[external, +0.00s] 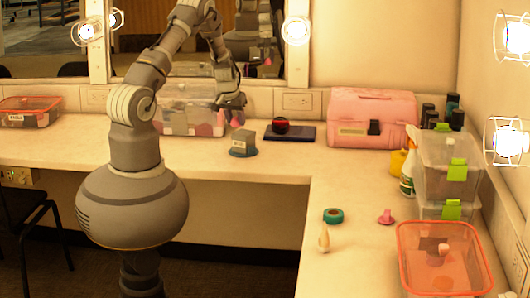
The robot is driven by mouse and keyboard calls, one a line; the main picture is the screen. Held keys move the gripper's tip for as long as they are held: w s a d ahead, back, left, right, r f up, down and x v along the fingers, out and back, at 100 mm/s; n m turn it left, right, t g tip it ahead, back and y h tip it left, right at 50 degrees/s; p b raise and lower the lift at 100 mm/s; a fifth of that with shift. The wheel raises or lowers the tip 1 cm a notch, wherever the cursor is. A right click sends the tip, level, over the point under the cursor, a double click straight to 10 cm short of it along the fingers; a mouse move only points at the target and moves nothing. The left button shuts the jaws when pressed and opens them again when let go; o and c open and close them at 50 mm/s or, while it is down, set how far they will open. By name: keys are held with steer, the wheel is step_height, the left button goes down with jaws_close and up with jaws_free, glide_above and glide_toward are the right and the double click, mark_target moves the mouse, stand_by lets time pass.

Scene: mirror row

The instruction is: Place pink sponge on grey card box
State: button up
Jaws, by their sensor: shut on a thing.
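The grey card box (243,139) stands on a round blue base on the counter, left of the dark flat case. My gripper (235,112) is just above and slightly left of the box, pointing down. It is shut on the pink sponge (235,121), which shows as a small pink patch below the fingers. The sponge looks close above the box; I cannot tell whether they touch. A pink patch also shows below the gripper's reflection in the mirror.
A clear tub (185,118) stands close behind my arm. Right of the box are a dark flat case (290,133) with a red-black round thing on it and a pink case (372,112). An orange tray (408,270), green tape roll (333,215) and pink item (386,217) are on the right counter.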

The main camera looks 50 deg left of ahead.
glide_above(246, 133)
steer(key=s, duration=0.1)
steer(key=shift+s+d+f+b, duration=0.15)
steer(key=shift+d+f+b, duration=0.2)
steer(key=shift+d+f, duration=0.05)
steer(key=shift+f+b, duration=0.6)
steer(key=shift+f, duration=0.95)
steer(key=shift+f, duration=0.2)
steer(key=o, duration=1)
